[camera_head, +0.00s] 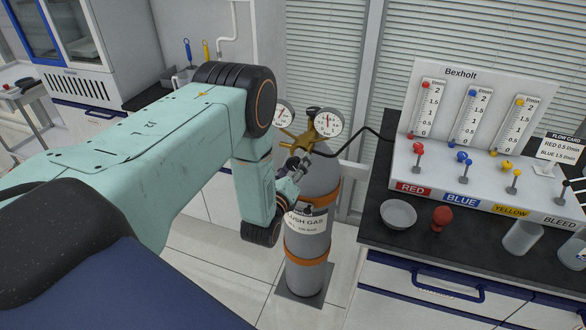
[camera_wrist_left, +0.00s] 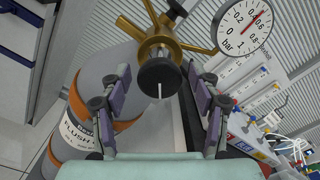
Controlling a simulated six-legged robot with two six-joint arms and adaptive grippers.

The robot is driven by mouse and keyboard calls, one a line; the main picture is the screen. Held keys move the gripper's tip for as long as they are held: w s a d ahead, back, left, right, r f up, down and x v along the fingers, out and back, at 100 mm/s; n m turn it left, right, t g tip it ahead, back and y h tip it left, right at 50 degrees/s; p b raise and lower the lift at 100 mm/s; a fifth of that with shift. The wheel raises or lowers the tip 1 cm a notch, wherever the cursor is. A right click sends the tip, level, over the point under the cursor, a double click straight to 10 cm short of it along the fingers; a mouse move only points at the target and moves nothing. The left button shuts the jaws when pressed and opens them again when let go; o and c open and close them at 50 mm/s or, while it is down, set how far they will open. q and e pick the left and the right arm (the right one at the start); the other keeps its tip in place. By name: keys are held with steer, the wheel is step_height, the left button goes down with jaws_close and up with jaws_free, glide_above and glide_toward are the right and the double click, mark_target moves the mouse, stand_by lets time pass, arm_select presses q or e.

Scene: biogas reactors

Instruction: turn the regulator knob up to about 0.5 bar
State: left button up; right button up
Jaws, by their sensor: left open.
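The black regulator knob (camera_wrist_left: 158,76), with a white line on its face, sits on the brass regulator (camera_wrist_left: 155,40) in the left wrist view. My left gripper (camera_wrist_left: 158,98) is open, one finger on each side of the knob; I cannot tell whether they touch it. In the head view the left gripper (camera_head: 291,171) is at the regulator (camera_head: 310,142), which mostly hides the knob. The bar gauge (camera_wrist_left: 243,31) has a red needle pointing up and right, near 0.6; the exact reading is unclear. The flush gas cylinder (camera_head: 313,235) stands upright below. My right gripper is not in view.
A second gauge (camera_head: 284,114) sits left of the regulator, partly behind my arm. A black hose (camera_head: 365,135) runs right to the flow panel (camera_head: 470,100). The dark bench (camera_head: 400,243) holds a bowl (camera_head: 398,215), a red object (camera_head: 442,217) and clear beakers (camera_head: 522,237).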

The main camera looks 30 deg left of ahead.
arm_select(q)
steer(key=v, duration=1.2)
